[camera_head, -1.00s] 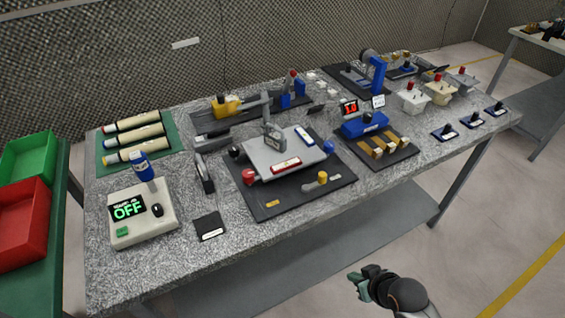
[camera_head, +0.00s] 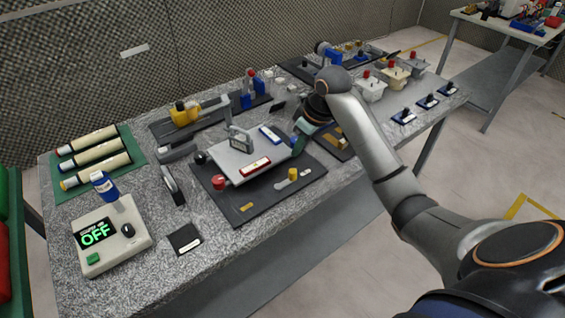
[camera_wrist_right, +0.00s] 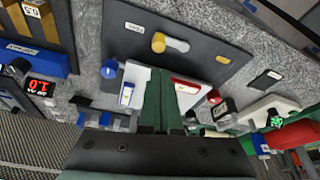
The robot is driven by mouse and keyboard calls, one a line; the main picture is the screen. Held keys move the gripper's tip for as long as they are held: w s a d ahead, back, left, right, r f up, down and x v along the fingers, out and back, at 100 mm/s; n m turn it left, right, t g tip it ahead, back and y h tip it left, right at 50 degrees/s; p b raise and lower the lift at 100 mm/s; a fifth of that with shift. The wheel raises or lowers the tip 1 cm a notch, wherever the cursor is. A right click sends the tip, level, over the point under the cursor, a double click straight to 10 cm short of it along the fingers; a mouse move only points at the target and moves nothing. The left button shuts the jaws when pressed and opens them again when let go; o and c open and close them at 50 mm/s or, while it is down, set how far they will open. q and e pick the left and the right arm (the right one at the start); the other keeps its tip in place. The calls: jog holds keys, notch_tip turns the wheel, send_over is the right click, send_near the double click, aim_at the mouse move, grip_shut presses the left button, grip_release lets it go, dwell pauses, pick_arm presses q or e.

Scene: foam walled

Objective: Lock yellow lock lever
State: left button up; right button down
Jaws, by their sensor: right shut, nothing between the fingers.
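The lock lever is a pale bar with a yellow knob (camera_head: 293,174) near the front right of a black base plate (camera_head: 222,207). In the right wrist view the yellow knob (camera_wrist_right: 158,42) stands at the left end of the bar. My right gripper (camera_head: 298,143) is above the right edge of the grey block (camera_head: 222,165) on that plate, behind the lever and apart from it. Its green fingers (camera_wrist_right: 160,98) are shut and empty. My left gripper is not in view.
A red knob (camera_head: 218,182) stands at the block's left and a handle (camera_head: 238,137) rises from its top. A device with an OFF display (camera_head: 95,234) is at the left. Blue and yellow fixtures stand behind. My right arm hides part of the table's right side.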

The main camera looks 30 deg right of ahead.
jog(key=shift+w+d+r, duration=0.25)
jog(key=shift+w+r, duration=0.05)
jog(key=shift+r, duration=0.25)
jog(key=shift+f, duration=0.1)
send_near(286, 179)
jog(key=w+f, duration=0.4)
jog(key=shift+w+d+f, duration=0.1)
jog(key=shift+f, duration=0.3)
jog(key=shift+w+f, duration=0.1)
jog(key=shift+w, duration=0.05)
